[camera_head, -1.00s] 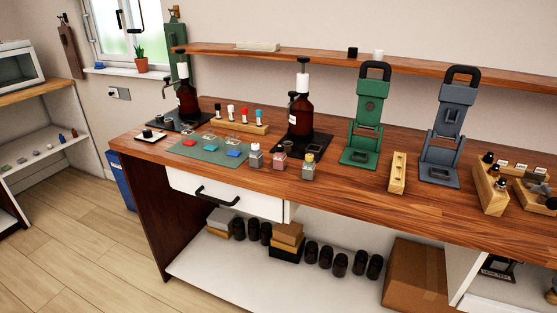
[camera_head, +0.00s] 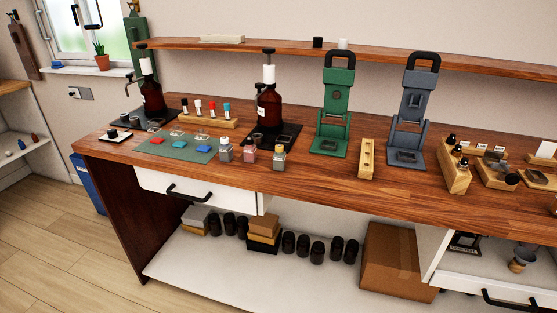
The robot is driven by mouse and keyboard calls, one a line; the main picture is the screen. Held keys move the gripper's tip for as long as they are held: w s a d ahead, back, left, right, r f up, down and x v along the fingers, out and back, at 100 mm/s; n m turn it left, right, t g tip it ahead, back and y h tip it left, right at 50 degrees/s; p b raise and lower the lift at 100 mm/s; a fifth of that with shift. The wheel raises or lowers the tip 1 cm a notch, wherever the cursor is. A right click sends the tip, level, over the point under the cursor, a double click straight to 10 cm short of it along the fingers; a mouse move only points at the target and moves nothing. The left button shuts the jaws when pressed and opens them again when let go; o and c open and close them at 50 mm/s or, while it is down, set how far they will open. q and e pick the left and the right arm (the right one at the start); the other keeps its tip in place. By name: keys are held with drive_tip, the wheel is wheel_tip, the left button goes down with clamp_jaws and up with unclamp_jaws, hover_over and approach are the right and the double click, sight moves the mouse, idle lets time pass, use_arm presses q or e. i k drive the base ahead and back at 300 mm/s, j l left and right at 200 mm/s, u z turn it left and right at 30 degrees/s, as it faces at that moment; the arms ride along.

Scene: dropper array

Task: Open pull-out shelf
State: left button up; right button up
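A white drawer front (camera_head: 220,199) with a black bar handle (camera_head: 188,194) sits shut under the left part of the wooden worktop. Low at the right, a white shelf unit (camera_head: 505,277) shows under the worktop, with a black handle (camera_head: 515,301) on its front edge, partly cut off by the frame's bottom right. A grey-and-brown item stands on it. I cannot tell which of these two is the pull-out shelf. Neither of my grippers is in view.
The wooden worktop (camera_head: 330,185) carries dark bottles, a green press (camera_head: 332,105), a grey press (camera_head: 413,112), wooden racks and small vials. Below are dark jars and a cardboard box (camera_head: 390,262) on a white bottom shelf (camera_head: 220,270). The floor at left is clear.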

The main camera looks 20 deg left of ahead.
sight(489, 268)
drive_tip(key=l+z, duration=0.1)
drive_tip(key=l, duration=0.3)
drive_tip(key=i+l+z, duration=0.1)
drive_tip(key=l, duration=0.3)
drive_tip(key=i+l, duration=0.15)
drive_tip(key=l, duration=0.25)
drive_tip(key=i+l+z, duration=0.15)
drive_tip(key=l, duration=0.25)
drive_tip(key=l+z, duration=0.1)
drive_tip(key=l, duration=0.3)
drive_tip(key=i+l+z, duration=0.1)
drive_tip(key=l, duration=0.3)
drive_tip(key=i, duration=0.1)
